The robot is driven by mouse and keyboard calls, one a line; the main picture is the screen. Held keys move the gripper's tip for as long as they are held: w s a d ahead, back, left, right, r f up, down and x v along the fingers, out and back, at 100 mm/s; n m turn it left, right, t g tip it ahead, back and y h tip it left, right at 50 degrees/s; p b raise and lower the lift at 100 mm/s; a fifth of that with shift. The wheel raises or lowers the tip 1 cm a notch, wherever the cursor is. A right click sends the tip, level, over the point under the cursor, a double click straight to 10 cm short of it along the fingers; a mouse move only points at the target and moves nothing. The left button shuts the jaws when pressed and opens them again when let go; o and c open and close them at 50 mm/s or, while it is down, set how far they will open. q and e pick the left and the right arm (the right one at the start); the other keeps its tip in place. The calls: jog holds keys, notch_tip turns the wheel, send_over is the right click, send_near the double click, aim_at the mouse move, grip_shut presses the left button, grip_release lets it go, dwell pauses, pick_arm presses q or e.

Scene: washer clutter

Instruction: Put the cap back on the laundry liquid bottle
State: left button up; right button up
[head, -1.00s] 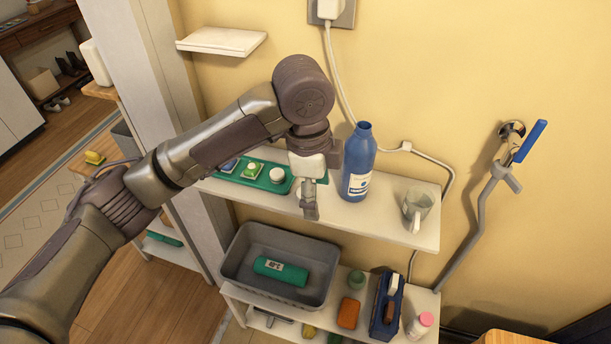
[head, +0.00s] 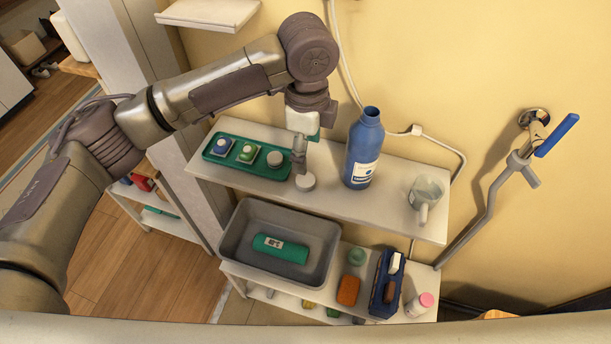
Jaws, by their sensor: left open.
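The blue laundry liquid bottle (head: 363,155) stands upright on the upper white shelf, its neck open with no cap on it. A small white round cap (head: 305,182) lies on the same shelf, left of the bottle. My left gripper (head: 299,162) points down just above and behind the cap in the picture. It is open, and one finger hides most of the other. I cannot tell whether a fingertip touches the cap. My right gripper is not in view.
A green tray (head: 231,165) with several round-topped items lies left on the upper shelf. A clear cup (head: 427,192) stands right of the bottle. Below are a grey bin (head: 232,240) with a green roll, an orange block (head: 348,290) and a blue caddy (head: 376,307). A pipe (head: 487,215) runs at right.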

aim_at(306, 179)
pick_arm(q)
notch_tip(306, 179, down, 2)
jog(key=shift+s+f, duration=0.15)
jog(key=shift+f, duration=0.5)
jog(key=shift+f+p, duration=0.2)
jog(key=shift+p, duration=0.25)
notch_tip(306, 179, down, 4)
jog(key=shift+a+f+p, duration=0.15)
jog(key=shift+f+p, duration=0.1)
jog(key=shift+p, duration=0.65)
jog(key=shift+f, duration=0.15)
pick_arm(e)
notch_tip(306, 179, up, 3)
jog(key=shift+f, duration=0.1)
